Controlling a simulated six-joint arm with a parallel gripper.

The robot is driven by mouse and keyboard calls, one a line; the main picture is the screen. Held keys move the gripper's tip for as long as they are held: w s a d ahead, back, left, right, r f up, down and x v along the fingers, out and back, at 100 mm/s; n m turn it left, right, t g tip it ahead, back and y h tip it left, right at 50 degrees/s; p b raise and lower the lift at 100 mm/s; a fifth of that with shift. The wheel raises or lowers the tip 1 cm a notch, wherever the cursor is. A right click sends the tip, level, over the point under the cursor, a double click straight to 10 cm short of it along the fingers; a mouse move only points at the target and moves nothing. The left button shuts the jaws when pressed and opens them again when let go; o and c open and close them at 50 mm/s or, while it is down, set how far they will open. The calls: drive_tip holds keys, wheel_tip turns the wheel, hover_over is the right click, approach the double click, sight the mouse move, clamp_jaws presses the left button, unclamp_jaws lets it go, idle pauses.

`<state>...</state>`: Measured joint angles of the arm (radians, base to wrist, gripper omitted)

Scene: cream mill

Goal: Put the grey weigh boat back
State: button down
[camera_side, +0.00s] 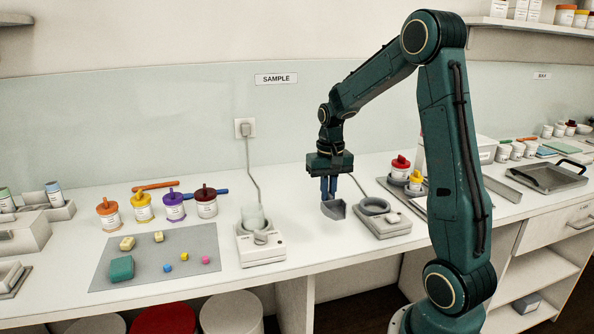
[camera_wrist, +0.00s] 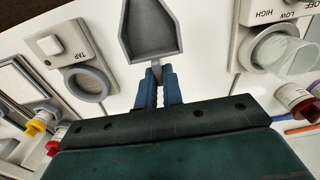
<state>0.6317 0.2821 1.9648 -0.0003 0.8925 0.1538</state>
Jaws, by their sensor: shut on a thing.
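The grey weigh boat (camera_side: 335,210) hangs from my gripper (camera_side: 328,197) in the side view, above the white bench between two small white devices. In the wrist view my gripper (camera_wrist: 157,75) has its blue fingers shut on the narrow handle of the weigh boat (camera_wrist: 150,32). The boat's tray points away from the fingers and looks empty. The device with a grey ring and a TAP button (camera_wrist: 50,47) is at left in the wrist view; in the side view that grey-ringed device (camera_side: 384,222) stands just right of the boat.
A device with a clear cup (camera_side: 258,246) stands left of my gripper. A grey mat (camera_side: 150,262) with coloured blocks lies further left, with several lidded jars (camera_side: 174,207) behind it. Jars with red and yellow lids (camera_side: 401,166) stand at right. Bench between the two devices is clear.

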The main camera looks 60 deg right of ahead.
hover_over(326, 233)
drive_tip(key=shift+d+f, duration=0.1)
drive_tip(key=shift+f, duration=2.3)
drive_tip(key=shift+f, duration=2.15)
drive_tip(key=c, duration=1.5)
unclamp_jaws()
drive_tip(key=shift+f, duration=0.1)
drive_tip(key=shift+c, duration=0.2)
